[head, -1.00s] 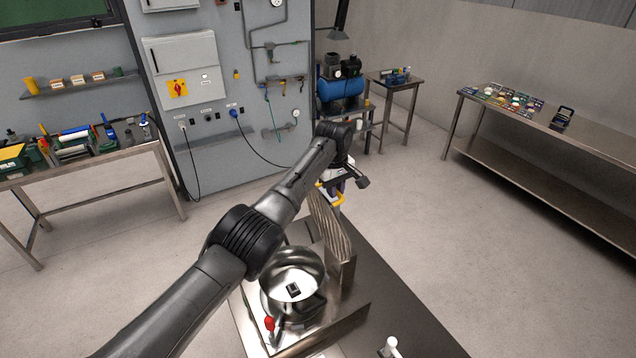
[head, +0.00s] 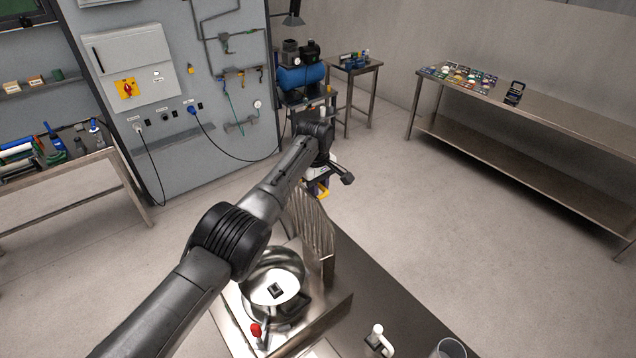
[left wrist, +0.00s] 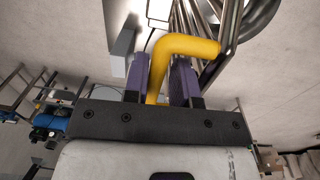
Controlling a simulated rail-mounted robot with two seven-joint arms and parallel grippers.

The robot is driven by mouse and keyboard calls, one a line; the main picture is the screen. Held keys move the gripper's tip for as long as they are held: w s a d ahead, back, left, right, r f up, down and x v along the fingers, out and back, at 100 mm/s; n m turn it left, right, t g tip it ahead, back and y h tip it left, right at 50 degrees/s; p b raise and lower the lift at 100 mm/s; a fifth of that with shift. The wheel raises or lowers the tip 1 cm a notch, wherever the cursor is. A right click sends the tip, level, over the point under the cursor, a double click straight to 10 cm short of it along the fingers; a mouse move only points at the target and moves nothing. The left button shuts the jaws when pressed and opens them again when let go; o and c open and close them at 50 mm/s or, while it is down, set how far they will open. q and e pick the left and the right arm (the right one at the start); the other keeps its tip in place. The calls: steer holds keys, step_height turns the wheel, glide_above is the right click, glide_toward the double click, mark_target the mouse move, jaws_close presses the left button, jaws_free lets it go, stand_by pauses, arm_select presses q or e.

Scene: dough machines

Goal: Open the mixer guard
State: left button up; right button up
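The mixer's round steel bowl (head: 262,270) shows in the head view, low and left of centre, with its inside visible from above. The wire guard (head: 318,232) stands steeply raised behind and right of the bowl. Its yellow handle (head: 322,191) is near the top; it also shows in the left wrist view (left wrist: 186,46), joined to steel bars. My left gripper (head: 320,180) is at this handle. My right gripper is not in view.
A red-knobbed lever (head: 256,330) is at the mixer's front. A white-handled item (head: 379,335) and a clear container (head: 450,349) are on the dark surface to the right. A steel bench (head: 530,120) stands far right. The floor between is clear.

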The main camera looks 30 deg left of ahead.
arm_select(q)
steer(key=shift+o, duration=0.8)
steer(key=shift+r, duration=0.1)
steer(key=shift+o, duration=0.5)
steer(key=shift+w+r, duration=0.1)
steer(key=shift+r, duration=0.05)
step_height(320, 180, up, 14)
steer(key=b, duration=0.2)
steer(key=shift+s+a, duration=0.2)
steer(key=shift+s, duration=0.2)
